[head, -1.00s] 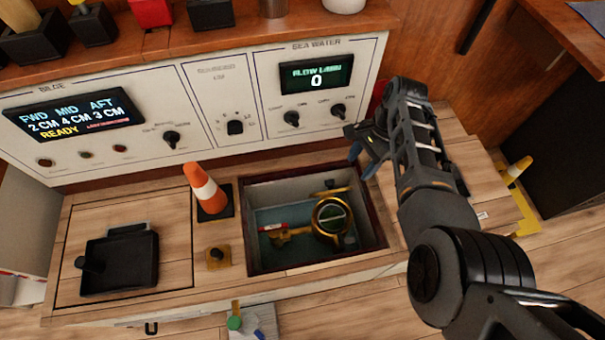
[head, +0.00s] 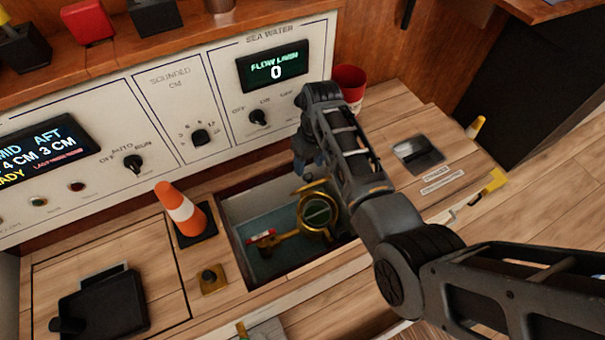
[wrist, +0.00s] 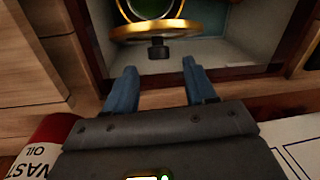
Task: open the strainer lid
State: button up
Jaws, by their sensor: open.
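The strainer (head: 318,212) is a round brass-rimmed fitting with a green-tinted top, set down in an open well in the wooden deck. In the wrist view its brass rim (wrist: 155,30) shows at the top, with a dark knob (wrist: 158,50) on the near side. My gripper (wrist: 155,75) is open, its two blue fingers apart and empty, pointing toward the knob and short of it. In the head view my gripper (head: 308,165) is over the well's back right corner, partly hidden by my arm. I cannot tell whether the lid is latched.
A red-handled valve (head: 262,238) lies left of the strainer in the well. An orange cone (head: 180,208) stands at the well's left edge. A red waste oil can (head: 350,82) stands behind my arm; it also shows in the wrist view (wrist: 38,150). The control panel (head: 175,95) rises behind.

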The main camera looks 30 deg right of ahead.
aim_at(308, 181)
jog(key=f, duration=0.3)
jog(key=f+b, duration=0.1)
jog(key=shift+a+f, duration=0.25)
jog(key=shift+f, duration=0.15)
grip_shut()
dwell(0.4)
